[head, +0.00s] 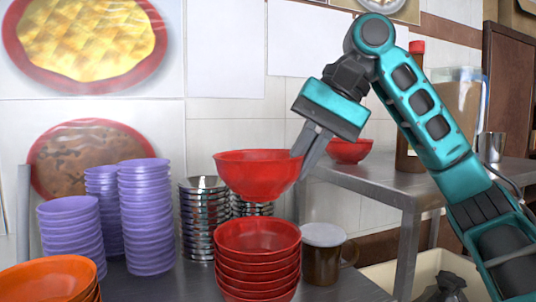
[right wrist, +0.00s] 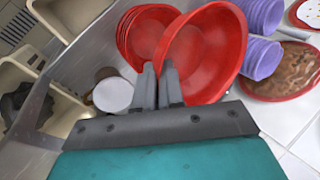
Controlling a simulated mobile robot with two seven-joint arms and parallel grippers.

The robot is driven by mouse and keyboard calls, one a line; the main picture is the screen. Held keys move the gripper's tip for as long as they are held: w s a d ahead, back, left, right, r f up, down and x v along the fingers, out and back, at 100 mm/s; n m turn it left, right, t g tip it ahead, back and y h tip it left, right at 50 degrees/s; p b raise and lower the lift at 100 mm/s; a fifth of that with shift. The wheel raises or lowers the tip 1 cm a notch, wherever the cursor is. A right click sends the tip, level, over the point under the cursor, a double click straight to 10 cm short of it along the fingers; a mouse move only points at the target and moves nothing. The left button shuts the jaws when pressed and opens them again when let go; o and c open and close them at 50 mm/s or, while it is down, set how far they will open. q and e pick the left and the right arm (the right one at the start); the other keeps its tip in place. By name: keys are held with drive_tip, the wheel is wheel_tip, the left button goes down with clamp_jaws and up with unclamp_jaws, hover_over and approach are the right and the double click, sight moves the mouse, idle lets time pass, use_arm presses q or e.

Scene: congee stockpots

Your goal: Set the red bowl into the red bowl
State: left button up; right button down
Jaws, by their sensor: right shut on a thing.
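My right gripper (head: 310,152) is shut on the rim of a red bowl (head: 252,176) and holds it upright, at the bowl's right side. It also shows in the right wrist view (right wrist: 158,78), with the held bowl (right wrist: 207,50) beyond the fingertips. Below the held bowl in the head view, a stack of several red bowls (head: 258,262) stands on the metal table. A gap shows between the held bowl's underside and the stack's top rim. The stack (right wrist: 140,32) is partly hidden behind the held bowl in the right wrist view. My left gripper is not in view.
Stacks of purple bowls (head: 146,218) stand at the left and metal bowls (head: 203,230) behind. A brown mug with a white lid (head: 323,250) stands right of the red stack. Orange bowls (head: 48,280) are front left. Another red bowl (head: 349,151) is on the back metal table (head: 385,182).

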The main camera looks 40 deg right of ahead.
drive_tip(key=shift+w, duration=0.45)
drive_tip(key=shift+s+f, duration=0.15)
drive_tip(key=shift+f, duration=0.5)
wheel_tip(320, 180, down, 4)
drive_tip(key=shift+b, duration=0.5)
drive_tip(key=shift+f+b, duration=0.45)
drive_tip(key=shift+f, duration=0.35)
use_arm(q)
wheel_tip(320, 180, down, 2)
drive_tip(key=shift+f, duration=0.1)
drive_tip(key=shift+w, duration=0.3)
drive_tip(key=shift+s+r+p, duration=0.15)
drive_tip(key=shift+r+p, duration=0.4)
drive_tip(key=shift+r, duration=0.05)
use_arm(e)
drive_tip(key=shift+r, duration=0.2)
drive_tip(key=shift+f, duration=0.55)
